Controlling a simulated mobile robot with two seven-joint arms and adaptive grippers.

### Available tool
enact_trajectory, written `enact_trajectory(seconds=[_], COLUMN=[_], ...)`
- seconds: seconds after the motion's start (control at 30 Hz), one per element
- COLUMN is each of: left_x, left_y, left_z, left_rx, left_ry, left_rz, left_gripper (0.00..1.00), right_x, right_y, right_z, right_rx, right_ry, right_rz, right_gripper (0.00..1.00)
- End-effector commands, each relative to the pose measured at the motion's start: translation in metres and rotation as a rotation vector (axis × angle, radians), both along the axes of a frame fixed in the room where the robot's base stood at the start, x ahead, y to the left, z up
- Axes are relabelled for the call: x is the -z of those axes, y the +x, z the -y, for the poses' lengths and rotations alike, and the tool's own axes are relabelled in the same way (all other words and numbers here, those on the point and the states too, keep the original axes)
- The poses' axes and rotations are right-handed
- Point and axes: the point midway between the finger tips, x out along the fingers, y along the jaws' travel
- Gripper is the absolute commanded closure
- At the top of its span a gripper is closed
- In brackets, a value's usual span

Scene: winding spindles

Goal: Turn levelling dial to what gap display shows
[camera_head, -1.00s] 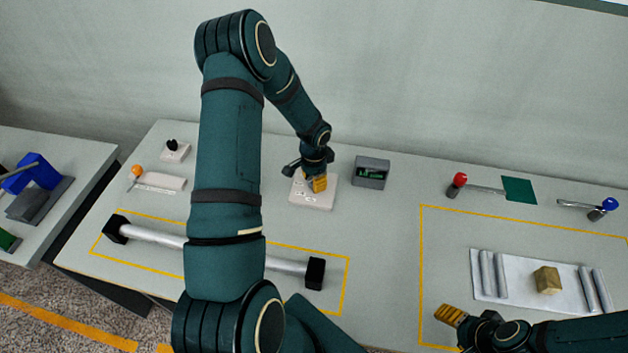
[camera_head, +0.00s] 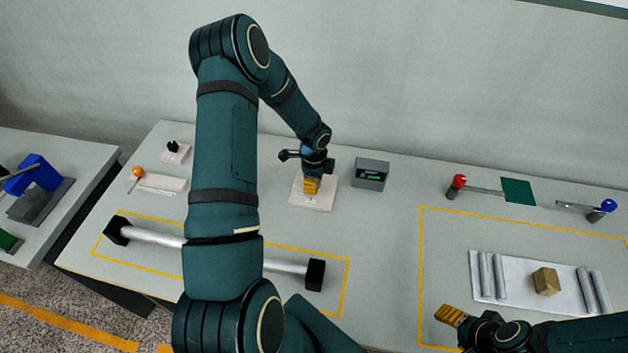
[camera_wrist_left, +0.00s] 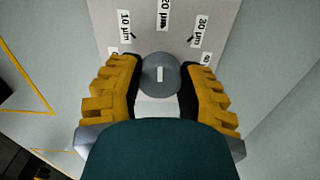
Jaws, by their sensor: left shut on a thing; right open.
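The levelling dial (camera_wrist_left: 160,72) is a round grey knob on a pale plate (camera_head: 322,203), with 10, 20 and 30 µm labels around it in the left wrist view. Its short white mark lines up roughly with the 20 µm label (camera_wrist_left: 163,12). My left gripper (camera_wrist_left: 158,88) is shut on the dial, one yellow finger on each side; in the head view the gripper (camera_head: 311,186) hides the dial. The gap display (camera_head: 370,174) is a dark grey box with small green characters, too small to read. My right gripper (camera_head: 452,316) is open and empty at the front right.
A roller (camera_head: 285,266) with black end blocks lies in the left yellow outline. A white mat (camera_head: 515,292) with grey bars and a tan block (camera_head: 546,281) lies at the right. Red-knobbed (camera_head: 459,182) and blue-knobbed (camera_head: 608,205) levers stand behind it. The table's middle is clear.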

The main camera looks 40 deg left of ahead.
Motion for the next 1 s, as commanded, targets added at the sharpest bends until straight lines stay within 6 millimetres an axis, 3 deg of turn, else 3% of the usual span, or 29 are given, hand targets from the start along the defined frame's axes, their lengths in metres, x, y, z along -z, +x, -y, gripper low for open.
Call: enact_trajectory(seconds=[0.67,0.7,0.77,1.0], left_x=[0.0011,0.0011,0.0010,0.0004], left_y=[-0.0010,-0.0010,-0.0009,-0.0004], left_z=[0.0005,0.0004,0.0004,0.0002], left_rx=[0.060,0.060,0.059,0.059], left_ry=[-0.001,-0.001,-0.001,0.000], left_rz=[-0.003,-0.003,-0.003,-0.001], left_gripper=[0.98,0.49,0.28,0.27], right_x=[-0.0012,-0.0012,-0.0012,-0.0012], right_y=[-0.0001,-0.0001,-0.0001,0.0000], right_z=[0.0001,0.0001,0.0001,0.0002], right_rx=[0.000,0.000,0.000,0.000], right_ry=[0.000,0.000,0.000,0.000], right_rz=[0.000,0.000,0.000,0.000], right_gripper=[0.36,0.36,0.36,0.36])
